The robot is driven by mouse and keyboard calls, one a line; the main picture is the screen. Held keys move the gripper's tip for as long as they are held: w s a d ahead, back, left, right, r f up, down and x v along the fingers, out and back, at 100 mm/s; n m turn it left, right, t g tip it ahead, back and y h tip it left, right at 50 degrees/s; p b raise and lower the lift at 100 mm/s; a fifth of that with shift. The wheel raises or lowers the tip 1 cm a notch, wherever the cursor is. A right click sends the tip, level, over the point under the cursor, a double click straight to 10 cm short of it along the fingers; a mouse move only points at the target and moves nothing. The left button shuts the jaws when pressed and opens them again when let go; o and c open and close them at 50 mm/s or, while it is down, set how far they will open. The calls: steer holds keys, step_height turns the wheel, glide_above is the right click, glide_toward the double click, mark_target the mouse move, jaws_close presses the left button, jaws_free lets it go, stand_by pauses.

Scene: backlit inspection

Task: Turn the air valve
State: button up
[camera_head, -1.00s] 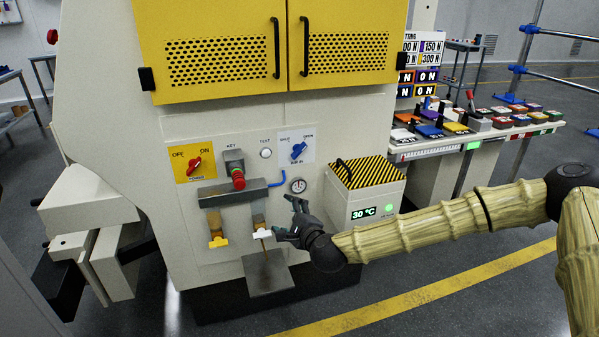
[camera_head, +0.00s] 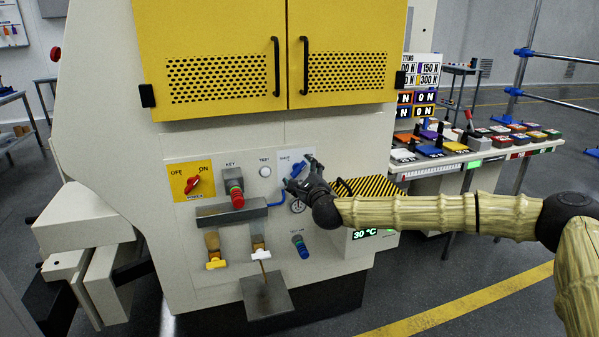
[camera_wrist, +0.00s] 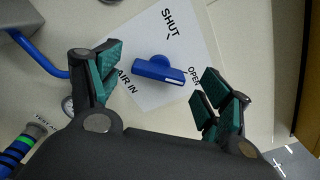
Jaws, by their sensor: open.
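The blue air valve handle (camera_wrist: 160,70) sits on a white plate (camera_wrist: 180,35) marked SHUT, OPEN and AIR IN. In the wrist view the handle lies between the two green-padded fingers of my gripper (camera_wrist: 158,90), apart from both. The fingers are spread open and empty. In the head view my gripper (camera_head: 298,174) is in front of the machine at the valve plate (camera_head: 292,157). It partly hides the blue handle (camera_head: 299,168) there.
A red power switch (camera_head: 193,184), a red key knob (camera_head: 237,194) and a test button (camera_head: 265,172) are to the left. A ledge (camera_head: 232,212) projects below them. A striped box (camera_head: 375,187) stands right, partly behind my arm.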

mark_target(299, 169)
steer(key=shift+x, duration=1.1)
steer(key=shift+c, duration=0.2)
steer(key=c, duration=1)
